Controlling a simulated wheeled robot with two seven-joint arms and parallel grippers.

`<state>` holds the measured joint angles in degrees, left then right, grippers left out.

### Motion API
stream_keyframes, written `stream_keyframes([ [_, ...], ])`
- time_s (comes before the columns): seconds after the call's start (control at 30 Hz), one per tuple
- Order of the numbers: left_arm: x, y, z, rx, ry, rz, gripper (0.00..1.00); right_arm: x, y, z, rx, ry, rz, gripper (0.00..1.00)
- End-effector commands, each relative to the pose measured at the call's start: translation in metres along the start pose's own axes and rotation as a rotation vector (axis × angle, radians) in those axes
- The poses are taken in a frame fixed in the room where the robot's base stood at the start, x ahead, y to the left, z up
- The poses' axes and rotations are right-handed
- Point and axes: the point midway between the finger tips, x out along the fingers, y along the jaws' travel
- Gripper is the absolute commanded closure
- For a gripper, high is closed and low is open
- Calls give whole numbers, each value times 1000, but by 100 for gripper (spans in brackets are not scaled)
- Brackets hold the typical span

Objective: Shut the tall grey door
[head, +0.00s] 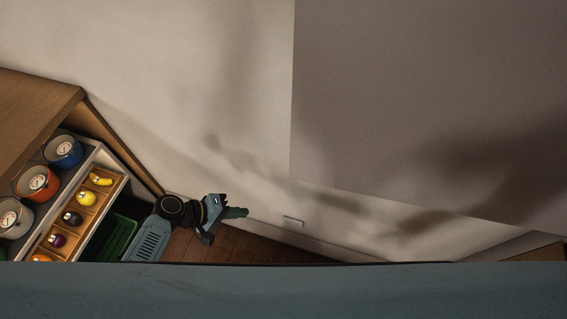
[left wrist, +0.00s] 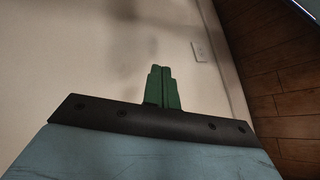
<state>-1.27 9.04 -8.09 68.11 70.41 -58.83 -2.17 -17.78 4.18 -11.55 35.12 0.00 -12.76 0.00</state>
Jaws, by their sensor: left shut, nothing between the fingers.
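I cannot make out a tall grey door for certain. A large flat grey panel (head: 430,90) fills the upper right of the head view against the pale wall; I cannot tell whether it is a door, and no handle or hinge shows on it. My right gripper is out of view.
A wooden cabinet (head: 40,95) at the left is open, with several pots, a divided tray (head: 60,212) of fruit-like items and a green crate (head: 118,232).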

Motion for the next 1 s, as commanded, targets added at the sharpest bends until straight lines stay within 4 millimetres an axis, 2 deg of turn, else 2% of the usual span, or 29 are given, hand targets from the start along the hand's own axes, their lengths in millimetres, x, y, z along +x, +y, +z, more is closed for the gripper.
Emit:
stream_keyframes([
  [0.03,-12,45,-12,20,-28,120,100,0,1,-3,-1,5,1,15],
  [0.1,-30,98,-17,48,-80,273,100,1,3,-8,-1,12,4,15],
  [0.2,-57,155,-17,100,-150,442,100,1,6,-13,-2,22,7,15],
  [0.3,-78,190,-14,145,-202,551,100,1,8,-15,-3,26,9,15],
  [0.4,-90,207,-10,170,-231,607,100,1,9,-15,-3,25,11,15],
  [0.53,-86,218,-6,177,-242,627,100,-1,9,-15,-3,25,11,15],
  [1.0,-12,269,19,174,-241,623,100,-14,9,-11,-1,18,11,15],
])
